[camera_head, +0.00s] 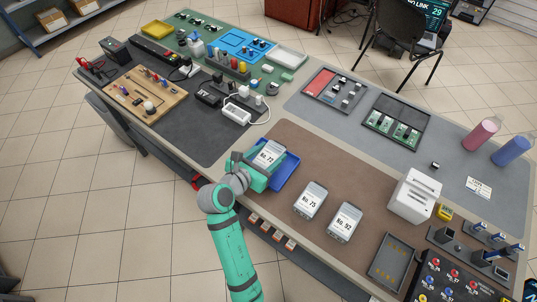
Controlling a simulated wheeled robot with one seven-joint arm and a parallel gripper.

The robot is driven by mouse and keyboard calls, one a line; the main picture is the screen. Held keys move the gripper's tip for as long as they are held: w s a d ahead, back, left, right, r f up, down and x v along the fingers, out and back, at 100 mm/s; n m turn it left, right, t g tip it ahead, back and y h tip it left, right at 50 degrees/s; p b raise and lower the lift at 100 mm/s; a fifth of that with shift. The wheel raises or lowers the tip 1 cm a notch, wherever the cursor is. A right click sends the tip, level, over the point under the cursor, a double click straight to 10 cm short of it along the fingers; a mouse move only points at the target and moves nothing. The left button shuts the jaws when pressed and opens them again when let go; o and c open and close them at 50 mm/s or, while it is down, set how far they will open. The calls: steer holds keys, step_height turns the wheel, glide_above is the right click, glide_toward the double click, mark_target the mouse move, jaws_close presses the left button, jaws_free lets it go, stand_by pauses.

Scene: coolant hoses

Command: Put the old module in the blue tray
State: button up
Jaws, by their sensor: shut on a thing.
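A module labelled No. 72 (268,153) is held by my gripper (260,171) over the blue tray (290,168). My gripper is shut on this module, and its teal body hides part of it and the left part of the tray. I cannot tell whether the module touches the tray floor. Two similar grey modules with white labels, No. 75 (310,201) and No. 92 (345,221), lie on the brown mat to the right. No mark shows which module is the old one.
A white drawer unit (415,195) stands to the right on the brown mat (365,180). A white power strip (236,113) lies behind the blue tray.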

mark_target(269, 159)
steer(key=shift+w+a+f, duration=0.15)
steer(key=shift+w+f, duration=0.2)
steer(key=shift+f, duration=0.1)
steer(key=shift+w+a+f, duration=0.1)
steer(key=shift+w+f, duration=0.05)
steer(key=shift+f, duration=0.45)
steer(key=shift+w+f, duration=0.1)
steer(key=shift+f, duration=0.5)
steer(key=shift+s+d+f, duration=0.15)
steer(key=shift+d+f, duration=0.05)
steer(key=shift+f, duration=0.15)
steer(key=shift+a, duration=0.1)
steer(key=shift+s+f, duration=0.1)
steer(key=o, duration=1.4)
steer(key=v, duration=1.2)
